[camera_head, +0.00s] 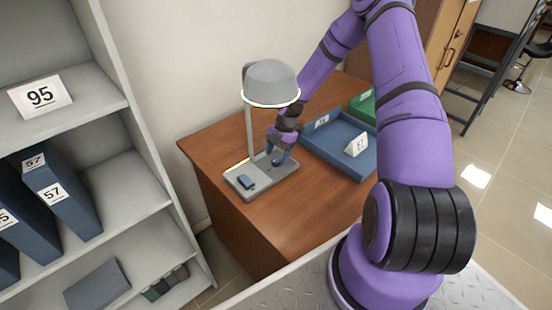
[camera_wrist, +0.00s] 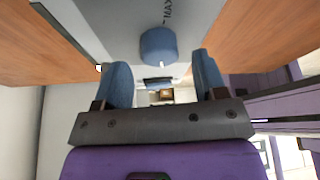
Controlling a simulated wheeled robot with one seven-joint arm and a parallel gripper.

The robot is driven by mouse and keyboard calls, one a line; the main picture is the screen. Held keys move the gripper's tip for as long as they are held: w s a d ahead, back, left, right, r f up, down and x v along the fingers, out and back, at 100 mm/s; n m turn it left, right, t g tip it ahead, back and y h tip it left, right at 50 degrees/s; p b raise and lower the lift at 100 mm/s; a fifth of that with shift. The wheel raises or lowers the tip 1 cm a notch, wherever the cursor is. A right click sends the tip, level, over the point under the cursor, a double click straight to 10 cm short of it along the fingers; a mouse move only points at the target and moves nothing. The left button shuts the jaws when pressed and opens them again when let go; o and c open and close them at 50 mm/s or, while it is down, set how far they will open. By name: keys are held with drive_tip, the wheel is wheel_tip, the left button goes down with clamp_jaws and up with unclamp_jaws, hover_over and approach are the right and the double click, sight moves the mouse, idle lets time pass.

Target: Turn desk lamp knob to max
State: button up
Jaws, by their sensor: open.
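The desk lamp (camera_head: 270,78) has a grey shade with a lit rim, a thin post and a flat grey base (camera_head: 238,183) on the wooden desk. Its knob (camera_wrist: 158,44) is a blue cylinder in the wrist view, with a "MAX" label (camera_wrist: 168,11) on the base beside it. My gripper (camera_head: 277,160) reaches down over the base, fingers pointing at it. In the wrist view my gripper (camera_wrist: 161,62) is open, with one blue finger on either side of the knob and visible gaps. In the head view the fingers largely hide the knob.
A blue tray (camera_head: 325,148) with a white number card (camera_head: 356,144) lies right of the lamp. A grey shelf (camera_head: 150,205) with blue binders stands at the left. The desk front (camera_head: 315,205) is clear.

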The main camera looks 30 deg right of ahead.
drive_tip(key=shift+x, duration=1.1)
drive_tip(key=c, duration=0.9)
